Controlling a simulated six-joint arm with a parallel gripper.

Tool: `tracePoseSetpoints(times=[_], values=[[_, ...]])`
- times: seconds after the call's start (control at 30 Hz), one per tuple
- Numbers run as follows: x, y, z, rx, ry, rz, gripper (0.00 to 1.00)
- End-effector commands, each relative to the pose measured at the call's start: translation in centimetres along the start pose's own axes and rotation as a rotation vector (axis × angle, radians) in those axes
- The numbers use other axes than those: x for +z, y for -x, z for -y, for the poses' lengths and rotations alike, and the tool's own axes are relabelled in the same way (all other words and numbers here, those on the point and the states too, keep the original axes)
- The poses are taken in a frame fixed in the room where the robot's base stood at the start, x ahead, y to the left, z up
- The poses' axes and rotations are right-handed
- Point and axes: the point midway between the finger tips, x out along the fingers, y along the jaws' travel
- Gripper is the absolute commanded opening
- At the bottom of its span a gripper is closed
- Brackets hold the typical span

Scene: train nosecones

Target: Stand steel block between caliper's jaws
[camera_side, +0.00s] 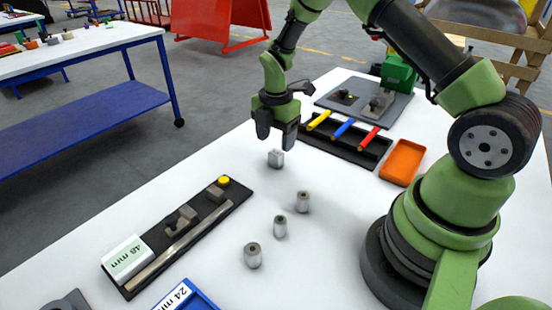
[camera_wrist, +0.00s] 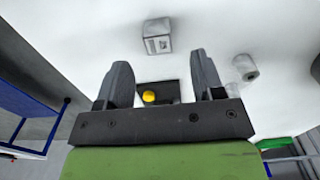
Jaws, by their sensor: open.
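The steel block (camera_side: 276,157) is a small grey block standing on the white table. In the wrist view the steel block (camera_wrist: 157,36) shows a dark marking on one face, just beyond my fingertips. My gripper (camera_side: 276,134) is open above the block, with its fingers pointing down; the fingers do not appear to touch it. The caliper (camera_side: 175,232) lies at left on a dark base, with two grey jaws, a rail and a display reading 48 mm. Its yellow button (camera_side: 223,181) is at the far end; it also shows in the wrist view (camera_wrist: 149,97) between my fingers.
Several metal cylinders (camera_side: 253,256) stand right of the caliper. A dark tray (camera_side: 346,145) with yellow, blue and red sticks, and an orange tray (camera_side: 402,162), lie at right. A blue bin (camera_side: 187,298) marked 24 is at the front. The table between block and caliper is clear.

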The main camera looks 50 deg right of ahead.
Motion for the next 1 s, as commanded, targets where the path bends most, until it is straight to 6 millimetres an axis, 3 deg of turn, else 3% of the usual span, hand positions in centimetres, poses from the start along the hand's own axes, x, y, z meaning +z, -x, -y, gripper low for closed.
tracePoseSetpoints(times=[0.43,0.73,1.0], values=[[0.3,-5.4,-0.1,-0.001,-0.003,-0.002,0.62],[0.3,-5.9,-0.2,0.002,-0.003,-0.001,0.62],[0.3,-5.9,-0.2,0.002,-0.003,-0.001,0.02]])
